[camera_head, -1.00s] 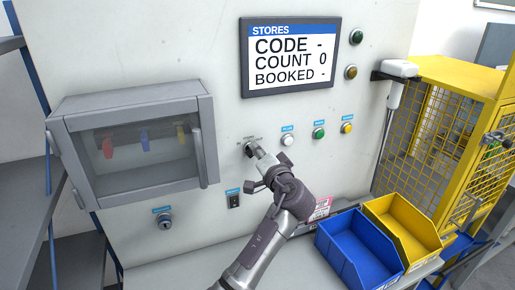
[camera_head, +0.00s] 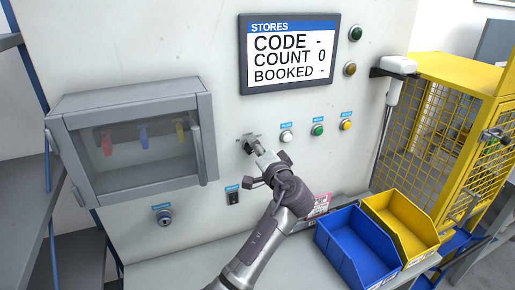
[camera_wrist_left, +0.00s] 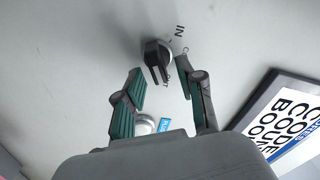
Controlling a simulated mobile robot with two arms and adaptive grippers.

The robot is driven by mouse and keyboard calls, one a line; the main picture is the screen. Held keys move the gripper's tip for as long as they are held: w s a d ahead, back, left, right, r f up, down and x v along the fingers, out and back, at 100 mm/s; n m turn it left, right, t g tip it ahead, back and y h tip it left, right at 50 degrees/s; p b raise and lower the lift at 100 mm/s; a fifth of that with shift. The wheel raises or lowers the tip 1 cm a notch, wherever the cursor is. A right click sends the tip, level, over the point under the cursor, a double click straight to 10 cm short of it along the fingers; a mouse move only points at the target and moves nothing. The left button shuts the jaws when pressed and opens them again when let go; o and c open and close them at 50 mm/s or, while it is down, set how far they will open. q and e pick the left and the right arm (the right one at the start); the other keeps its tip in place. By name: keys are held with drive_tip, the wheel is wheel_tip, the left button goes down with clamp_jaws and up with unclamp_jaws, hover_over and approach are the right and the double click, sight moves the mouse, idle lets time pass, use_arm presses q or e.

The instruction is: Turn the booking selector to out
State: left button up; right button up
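The booking selector is a black knob on the grey panel. In the left wrist view the selector (camera_wrist_left: 157,58) lies between the fingertips, with a gap on each side. An IN label (camera_wrist_left: 180,31) is printed beside it; another label near the knob is partly hidden. In the head view the selector (camera_head: 248,146) is small and partly covered by my left gripper (camera_head: 257,148). My left gripper, seen in the wrist view (camera_wrist_left: 160,68), is open around the knob. My right gripper is not in view. The screen (camera_head: 289,54) reads CODE -, COUNT 0, BOOKED -.
White, green and yellow buttons (camera_head: 318,130) sit right of the selector. A glazed key cabinet (camera_head: 130,150) is on the left. A rocker switch (camera_head: 233,197) is below. Blue (camera_head: 350,258) and yellow (camera_head: 400,215) bins stand at lower right, near a yellow cage (camera_head: 455,75).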

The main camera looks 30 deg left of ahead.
use_arm(q)
drive_tip(key=shift+d, duration=0.1)
drive_tip(key=v, duration=1.2)
